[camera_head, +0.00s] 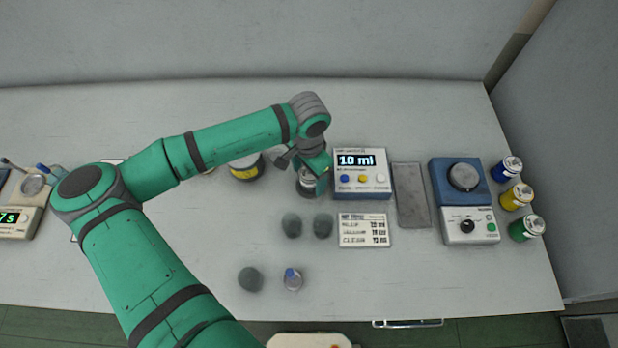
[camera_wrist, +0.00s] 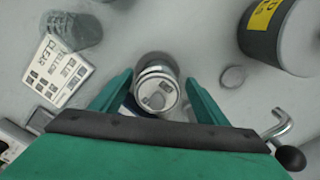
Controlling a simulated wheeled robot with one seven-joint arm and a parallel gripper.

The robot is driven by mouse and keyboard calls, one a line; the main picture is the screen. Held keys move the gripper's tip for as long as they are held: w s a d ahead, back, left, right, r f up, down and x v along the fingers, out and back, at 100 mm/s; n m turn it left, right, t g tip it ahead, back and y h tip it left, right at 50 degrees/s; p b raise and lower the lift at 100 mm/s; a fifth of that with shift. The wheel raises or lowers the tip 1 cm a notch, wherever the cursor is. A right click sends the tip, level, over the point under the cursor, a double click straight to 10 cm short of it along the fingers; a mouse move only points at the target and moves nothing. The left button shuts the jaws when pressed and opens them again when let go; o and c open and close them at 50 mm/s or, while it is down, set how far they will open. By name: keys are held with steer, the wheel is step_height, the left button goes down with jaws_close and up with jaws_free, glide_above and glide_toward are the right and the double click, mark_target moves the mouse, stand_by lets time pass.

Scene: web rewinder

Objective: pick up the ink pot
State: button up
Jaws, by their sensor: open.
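A small round pot with a pale metallic lid, seemingly the ink pot (camera_head: 307,186), stands on the table just left of the box reading "10 ml". My gripper (camera_head: 315,172) is over it and partly hides it. In the wrist view the pot (camera_wrist: 157,92) sits between the two spread fingers of my gripper (camera_wrist: 158,84). The gripper is open, with a finger on each side of the pot. I cannot tell whether either finger touches it. The pot's lower side is mostly hidden.
A dark jar with a yellow label (camera_head: 245,168) stands left of the pot. The "10 ml" box (camera_head: 361,174) is close on the right. A printed card (camera_head: 364,230) and a blue-capped bottle (camera_head: 292,280) lie nearer the front. Blue, yellow and green pots (camera_head: 516,196) stand far right.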

steer(key=shift+s+d, duration=0.1)
steer(key=shift+d, duration=0.05)
steer(key=c, duration=1.3)
steer(key=shift+o, duration=0.2)
steer(key=shift+a, duration=0.2)
steer(key=shift+d, duration=0.1)
